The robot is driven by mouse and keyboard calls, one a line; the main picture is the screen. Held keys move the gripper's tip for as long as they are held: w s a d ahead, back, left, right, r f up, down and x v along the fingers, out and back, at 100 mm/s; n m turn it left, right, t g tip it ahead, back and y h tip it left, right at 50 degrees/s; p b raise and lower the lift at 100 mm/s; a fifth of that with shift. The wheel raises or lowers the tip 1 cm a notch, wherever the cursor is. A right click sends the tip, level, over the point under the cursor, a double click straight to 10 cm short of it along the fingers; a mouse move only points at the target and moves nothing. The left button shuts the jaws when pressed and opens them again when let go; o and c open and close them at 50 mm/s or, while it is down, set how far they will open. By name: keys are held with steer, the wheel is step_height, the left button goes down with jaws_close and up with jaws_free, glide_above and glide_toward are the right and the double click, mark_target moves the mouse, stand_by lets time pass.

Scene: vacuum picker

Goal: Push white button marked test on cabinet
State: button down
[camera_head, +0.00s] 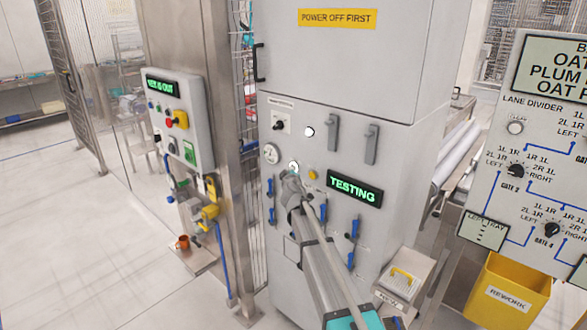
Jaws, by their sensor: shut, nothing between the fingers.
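The grey cabinet (395,65) stands in the middle of the head view. On its front, a white round button (293,167) shows just above my gripper. Another white round button or lamp (309,132) sits higher, next to a dark knob. My gripper (291,180) is shut and empty, its tip at or very close to the lower white button. I cannot tell whether it touches. The markings beside the buttons are too small to read. A display (354,190) to the right of the gripper reads TESTING in green.
A yellow button (313,175), a gauge (271,153), grey handles (371,144) and several blue levers (353,229) surround the spot. A control box (190,150) is at left, a lane divider panel (525,130) and yellow rework bin (508,290) at right. Floor at lower left is clear.

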steer(key=shift+s, duration=0.1)
stand_by(0.3)
steer(key=s+a, duration=0.3)
steer(key=s, duration=0.1)
steer(key=shift+s+a, duration=0.35)
steer(key=shift+a, duration=0.05)
stand_by(0.3)
steer(key=shift+d, duration=0.1)
stand_by(6.1)
